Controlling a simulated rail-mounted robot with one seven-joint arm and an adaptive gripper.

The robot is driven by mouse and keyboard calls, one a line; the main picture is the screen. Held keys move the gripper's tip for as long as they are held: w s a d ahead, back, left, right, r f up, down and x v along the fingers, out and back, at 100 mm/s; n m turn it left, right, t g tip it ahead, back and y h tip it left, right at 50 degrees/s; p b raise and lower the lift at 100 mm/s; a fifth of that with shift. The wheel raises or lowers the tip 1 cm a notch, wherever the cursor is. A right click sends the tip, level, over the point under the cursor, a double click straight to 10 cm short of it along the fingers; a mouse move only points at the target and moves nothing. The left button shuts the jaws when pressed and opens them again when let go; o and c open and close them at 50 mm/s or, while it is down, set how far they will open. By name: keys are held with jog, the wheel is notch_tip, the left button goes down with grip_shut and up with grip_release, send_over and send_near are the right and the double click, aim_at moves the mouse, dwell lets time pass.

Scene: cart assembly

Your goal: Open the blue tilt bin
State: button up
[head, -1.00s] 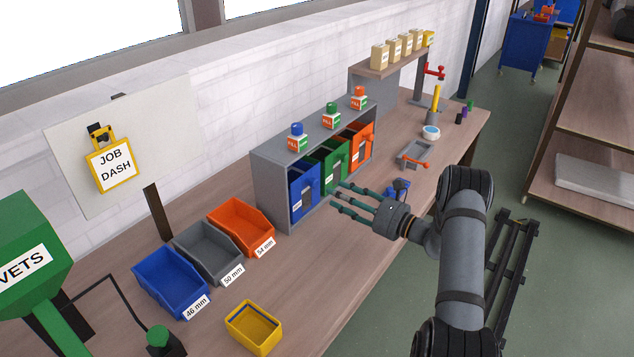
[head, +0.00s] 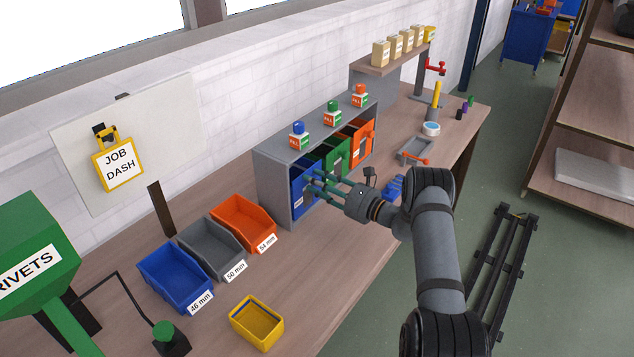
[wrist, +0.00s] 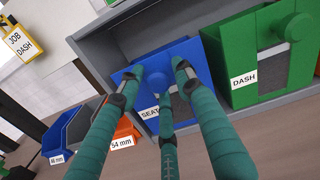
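The blue tilt bin (head: 297,190) sits at the left end of the grey cabinet (head: 272,185). In the wrist view the blue bin (wrist: 190,52) fills the middle, with a round blue knob (wrist: 153,74) on its front and a partly covered label reading "SEAT". My three-fingered gripper (head: 313,186) is in front of this bin. In the wrist view my gripper (wrist: 156,72) has its fingers spread, two outer tips on either side of the knob and one below it. Whether they touch it I cannot tell. The fingers hide part of the bin's front.
The green bin (head: 336,153), labelled "DASH" in the wrist view, and an orange bin (head: 361,144) stand to the right. Small capped containers stand on the cabinet top. Blue, grey and orange open trays and a yellow tray (head: 256,322) lie at the front left.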

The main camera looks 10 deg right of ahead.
grip_shut()
jog(key=shift+s+f, duration=0.1)
dwell(0.5)
